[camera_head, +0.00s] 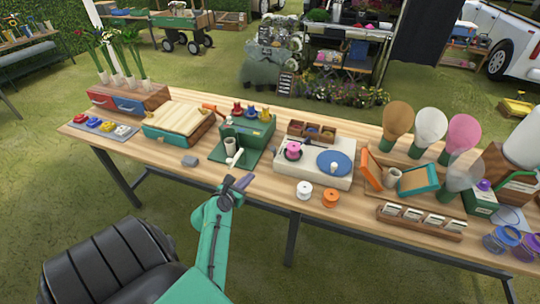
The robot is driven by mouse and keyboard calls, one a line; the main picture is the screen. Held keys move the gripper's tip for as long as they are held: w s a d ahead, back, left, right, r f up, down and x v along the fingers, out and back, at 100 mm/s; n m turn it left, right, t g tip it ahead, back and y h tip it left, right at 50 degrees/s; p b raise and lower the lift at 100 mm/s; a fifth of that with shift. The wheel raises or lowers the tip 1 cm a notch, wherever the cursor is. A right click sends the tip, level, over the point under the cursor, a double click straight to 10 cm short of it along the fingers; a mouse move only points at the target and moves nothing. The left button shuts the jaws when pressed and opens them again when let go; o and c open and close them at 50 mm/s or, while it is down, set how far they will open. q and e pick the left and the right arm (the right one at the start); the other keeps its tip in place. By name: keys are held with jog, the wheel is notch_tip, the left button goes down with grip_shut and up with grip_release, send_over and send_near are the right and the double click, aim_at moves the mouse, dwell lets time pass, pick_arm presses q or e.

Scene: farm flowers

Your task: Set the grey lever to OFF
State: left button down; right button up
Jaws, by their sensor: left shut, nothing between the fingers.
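A green machine (250,130) stands on the table left of the middle, with red, yellow and blue knobs on top. At its front is a green base with a grey upright cylinder (229,146) and a pale grey lever-like handle (236,158), which slants up to the right. I cannot read any OFF marking. My left gripper (243,181) is shut and empty, just in front of and below the handle, near the table's front edge. I see a gap between its tips and the handle. My right gripper is not in view.
To the right are a white unit with a blue disc (334,163) and white and orange spools (304,190). The front strip between is mostly clear.

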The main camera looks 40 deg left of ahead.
pick_arm(q)
jog(key=b, duration=0.8)
send_near(275, 152)
jog(key=f, duration=0.1)
jog(key=a+f, duration=0.1)
jog(key=f, duration=0.1)
jog(key=shift+s+f, duration=0.1)
jog(key=shift+f, duration=0.2)
jog(key=w+r, duration=0.1)
jog(key=w, duration=0.1)
jog(key=w+r, duration=0.1)
jog(key=w, duration=0.1)
jog(key=shift+a+r+b, duration=0.25)
jog(key=shift+r+b, duration=0.05)
jog(key=shift+r, duration=0.1)
